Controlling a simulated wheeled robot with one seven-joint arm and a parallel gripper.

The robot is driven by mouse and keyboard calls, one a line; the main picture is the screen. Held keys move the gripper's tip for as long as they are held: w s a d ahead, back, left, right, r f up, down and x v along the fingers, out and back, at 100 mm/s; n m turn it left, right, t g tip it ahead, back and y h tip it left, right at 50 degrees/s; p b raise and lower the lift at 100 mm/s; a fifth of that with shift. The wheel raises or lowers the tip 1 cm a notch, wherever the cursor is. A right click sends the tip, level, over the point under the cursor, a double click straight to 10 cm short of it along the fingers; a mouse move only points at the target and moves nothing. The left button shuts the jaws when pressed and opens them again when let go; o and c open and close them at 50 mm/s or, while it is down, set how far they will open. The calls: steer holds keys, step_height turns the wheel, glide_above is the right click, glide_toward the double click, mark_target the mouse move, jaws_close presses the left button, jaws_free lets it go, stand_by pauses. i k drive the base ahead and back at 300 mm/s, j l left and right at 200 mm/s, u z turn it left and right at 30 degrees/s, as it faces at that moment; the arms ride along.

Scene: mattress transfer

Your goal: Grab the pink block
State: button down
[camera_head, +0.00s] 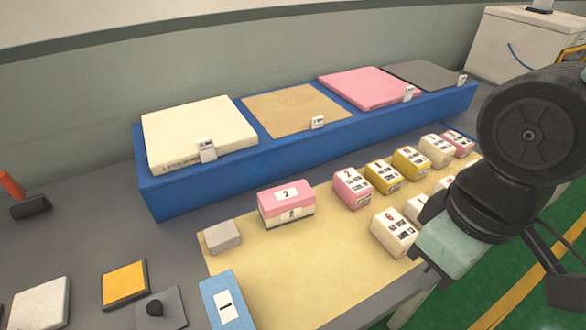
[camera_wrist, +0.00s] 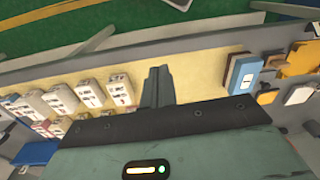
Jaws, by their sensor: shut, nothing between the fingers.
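In the head view a pink block (camera_head: 352,188) with a label stands on the yellow mat (camera_head: 300,260), at the left end of the back row of blocks. A larger pink-and-white block (camera_head: 286,205) marked 2 stands to its left. Another pink block (camera_head: 457,144) is at the row's far right end. My gripper (camera_wrist: 158,73) is shut and empty in the wrist view, its fingers over the mat. Its fingertips are hard to make out in the head view, where my arm is at the right, apart from the pink blocks. My arm hides some white blocks.
Yellow blocks (camera_head: 383,177) and white blocks (camera_head: 393,231) stand close around the right pink blocks. A blue platform (camera_head: 175,195) with flat slabs runs behind the mat. A grey block (camera_head: 222,236) and a blue block (camera_head: 227,300) are at the left. The mat's front middle is bare.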

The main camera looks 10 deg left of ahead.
mark_target(284, 204)
steer(key=i+j+u, duration=0.1)
steer(key=u, duration=0.25)
steer(key=i+j+u, duration=0.1)
steer(key=j+u, duration=0.25)
steer(key=i+u, duration=0.1)
steer(key=u, duration=0.25)
